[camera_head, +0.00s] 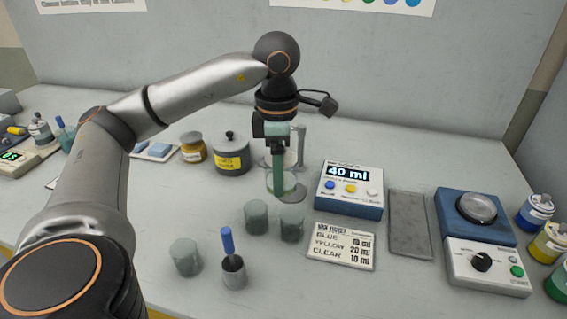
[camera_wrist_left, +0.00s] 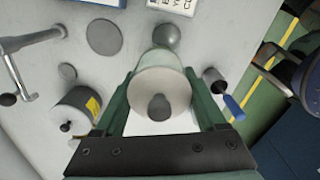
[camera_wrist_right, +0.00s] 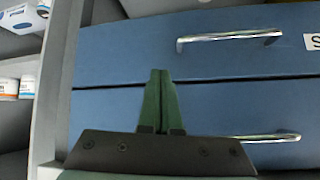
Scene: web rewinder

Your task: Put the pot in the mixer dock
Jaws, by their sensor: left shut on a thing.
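My left gripper (camera_head: 278,188) is shut on a clear pot (camera_head: 283,181), holding it in front of the tap stand. In the left wrist view the pot (camera_wrist_left: 160,68) sits between both green fingers (camera_wrist_left: 160,98), with pale contents and a dark grey round shape at its middle that I cannot identify. The mixer dock (camera_head: 476,208), a blue unit with a round silver seat and a white control panel, stands empty at the right. My right gripper (camera_wrist_right: 160,102) is shut and empty in front of blue drawers; it is not in the head view.
A display box (camera_head: 350,188) reading 40 ml, a recipe card (camera_head: 342,246) and a grey slab (camera_head: 410,224) lie between the pot and the dock. Grey cups (camera_head: 256,216) and a blue-handled tool in a holder (camera_head: 233,273) stand in front. Paint bottles (camera_head: 536,212) stand beyond the dock.

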